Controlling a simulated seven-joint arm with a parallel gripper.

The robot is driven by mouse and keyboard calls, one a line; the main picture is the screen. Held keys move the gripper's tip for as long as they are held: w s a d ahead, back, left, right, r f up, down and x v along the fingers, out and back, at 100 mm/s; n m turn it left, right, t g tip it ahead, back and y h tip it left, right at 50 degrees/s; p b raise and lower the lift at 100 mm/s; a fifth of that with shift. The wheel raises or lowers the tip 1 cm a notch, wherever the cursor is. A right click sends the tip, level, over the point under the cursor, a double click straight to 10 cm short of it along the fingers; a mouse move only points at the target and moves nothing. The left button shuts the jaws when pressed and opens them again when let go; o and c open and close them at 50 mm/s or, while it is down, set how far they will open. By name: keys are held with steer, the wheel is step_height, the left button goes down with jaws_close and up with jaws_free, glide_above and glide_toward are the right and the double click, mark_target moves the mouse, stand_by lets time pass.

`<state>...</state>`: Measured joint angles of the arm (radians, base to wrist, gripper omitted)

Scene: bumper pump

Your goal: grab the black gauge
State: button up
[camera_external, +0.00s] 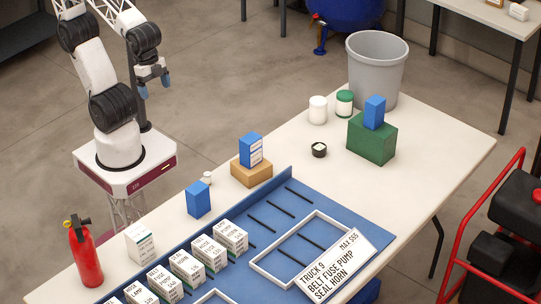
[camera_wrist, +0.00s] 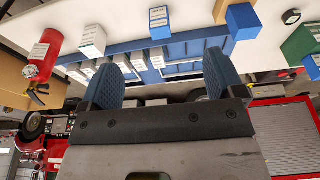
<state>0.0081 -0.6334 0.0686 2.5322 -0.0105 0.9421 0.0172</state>
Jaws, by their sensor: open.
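The black gauge (camera_external: 319,150) is a small round black piece with a pale face. It lies on the white table, left of the green box. In the wrist view the gauge (camera_wrist: 291,17) shows near the upper right corner. My gripper (camera_external: 153,87) is raised beyond the table's far left side, well apart from the gauge. In the wrist view its two blue fingers (camera_wrist: 162,80) stand wide apart with nothing between them.
A green box (camera_external: 372,140) with a blue box (camera_external: 375,112) on top stands right of the gauge. White jars (camera_external: 318,110) and a grey bin (camera_external: 377,70) stand behind it. A blue tray (camera_external: 330,213) with several labelled boxes fills the front. A red extinguisher (camera_external: 84,255) stands front left.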

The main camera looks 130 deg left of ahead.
steer(key=w+a+r+n+h, duration=0.35)
steer(key=w+n, duration=0.25)
steer(key=w, duration=0.3)
steer(key=w+a+f+n+t+h, duration=0.1)
steer(key=w+a+f+n+h, duration=0.1)
steer(key=w+a+f+n, duration=0.4)
steer(key=w+a+f+n+t+h, duration=0.1)
steer(key=w+a+f+n, duration=0.3)
steer(key=w+a, duration=0.45)
steer(key=w+a+f+n+t, duration=0.2)
steer(key=a+f+n, duration=0.2)
steer(key=a+f, duration=0.3)
steer(key=w+a+f+n+t, duration=0.35)
steer(key=a+f, duration=0.25)
steer(key=a, duration=0.4)
steer(key=s+a+f+n+t+y, duration=0.1)
steer(key=a+f+n, duration=0.2)
steer(key=a+f, duration=0.1)
steer(key=s+a+f+n+t+y, duration=0.1)
steer(key=s+a+f+n, duration=0.1)
steer(key=a+f, duration=0.3)
steer(key=s+a+f+n+t+y, duration=0.1)
steer(key=a+f+n, duration=0.3)
steer(key=a, duration=0.3)
steer(key=shift+s+f+n, duration=0.3)
steer(key=shift+f+n, duration=0.05)
steer(key=shift+f, duration=0.25)
steer(key=shift+w, duration=0.1)
